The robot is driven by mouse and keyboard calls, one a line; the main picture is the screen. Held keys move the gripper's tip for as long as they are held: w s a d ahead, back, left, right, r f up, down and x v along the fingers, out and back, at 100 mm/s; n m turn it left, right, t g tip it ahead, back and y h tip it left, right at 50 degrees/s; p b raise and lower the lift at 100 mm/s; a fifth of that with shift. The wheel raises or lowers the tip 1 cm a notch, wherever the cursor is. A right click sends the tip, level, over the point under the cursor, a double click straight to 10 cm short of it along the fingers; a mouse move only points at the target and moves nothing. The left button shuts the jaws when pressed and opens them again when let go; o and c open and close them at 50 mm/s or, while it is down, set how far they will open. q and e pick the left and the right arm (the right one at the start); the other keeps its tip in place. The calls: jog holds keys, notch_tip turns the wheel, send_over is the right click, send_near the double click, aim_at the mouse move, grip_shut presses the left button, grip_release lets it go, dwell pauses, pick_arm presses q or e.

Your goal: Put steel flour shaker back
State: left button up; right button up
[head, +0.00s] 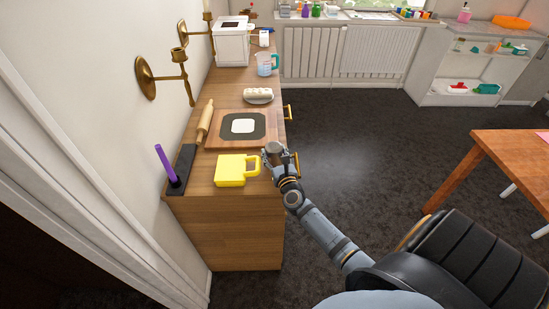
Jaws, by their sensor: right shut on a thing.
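The steel flour shaker (272,147) is a small grey cylinder at the front edge of the wooden counter, just right of the yellow handled item. My right gripper (274,158) is shut on it; the fingers are small and partly hidden. Whether the shaker touches the counter top is hard to tell. My right arm reaches in from the lower right. My left gripper is not in view.
The wooden counter (200,203) holds a yellow handled item (230,171), a board (227,144) with a dark mat (257,128), a rolling pin (205,121), a white dish (258,101), a jug (264,70) and a purple stick (164,160). Brass sconces (145,77) jut from the wall.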

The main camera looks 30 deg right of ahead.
jog(key=shift+r, duration=0.1)
jog(key=o, duration=1.1)
jog(key=b+v, duration=0.1)
jog(key=v, duration=1.1)
jog(key=shift+s+a, duration=0.1)
